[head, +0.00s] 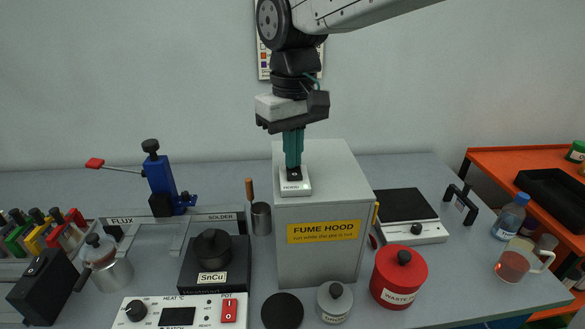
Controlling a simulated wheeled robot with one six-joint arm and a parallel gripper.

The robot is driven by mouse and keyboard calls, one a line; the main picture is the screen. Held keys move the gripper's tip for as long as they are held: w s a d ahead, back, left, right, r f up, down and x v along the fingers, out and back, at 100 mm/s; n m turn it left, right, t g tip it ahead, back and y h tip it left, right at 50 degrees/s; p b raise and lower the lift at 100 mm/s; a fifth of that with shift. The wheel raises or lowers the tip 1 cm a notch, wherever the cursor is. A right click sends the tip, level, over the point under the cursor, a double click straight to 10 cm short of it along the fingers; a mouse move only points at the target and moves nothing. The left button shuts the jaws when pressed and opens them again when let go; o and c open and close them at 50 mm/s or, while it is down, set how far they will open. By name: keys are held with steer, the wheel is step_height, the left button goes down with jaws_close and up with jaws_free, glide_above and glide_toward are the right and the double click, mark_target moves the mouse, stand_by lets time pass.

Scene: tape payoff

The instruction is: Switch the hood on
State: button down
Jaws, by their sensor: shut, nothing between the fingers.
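The fume hood (317,265) is a grey box with a yellow label, standing upright in the middle of the table. On its top, near the front left, sits a white switch plate marked HOOD (303,187) with a dark rocker (294,174). My gripper (294,166) points straight down with its teal fingers shut and empty. Its fingertips are at the rocker and partly cover it. I cannot tell whether they touch it or which way the rocker is tipped.
A control panel (193,310) with a red switch lies in front. A black SnCu pot (213,255), a red waste canister (397,275) and a scale (410,216) stand around the hood. A blue clamp stand (160,185) is behind left. An orange cart (510,157) stands at right.

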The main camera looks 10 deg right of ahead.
mark_target(299, 170)
steer(key=shift+r, duration=3.5)
steer(key=f, duration=0.1)
steer(key=s+d+f, duration=0.1)
steer(key=shift+s+f, duration=0.15)
steer(key=shift+f, duration=0.2)
steer(key=shift+s+d+f, duration=0.35)
steer(key=shift+s+d, duration=0.15)
steer(key=shift+d, duration=0.1)
steer(key=shift+s+d+f, duration=0.3)
steer(key=shift+s+d, duration=0.2)
steer(key=shift+d, duration=0.1)
steer(key=s+d+f+m, duration=0.2)
steer(key=s+d+f, duration=0.1)
steer(key=s+d, duration=0.5)
steer(key=s+d+f+m+t, duration=0.1)
steer(key=s+d+f+m, duration=0.2)
steer(key=s+d, duration=0.5)
steer(key=shift+d+f+m, duration=0.3)
steer(key=shift+d+f, duration=0.3)
steer(key=shift+f, duration=0.2)
steer(key=shift+s, duration=0.15)
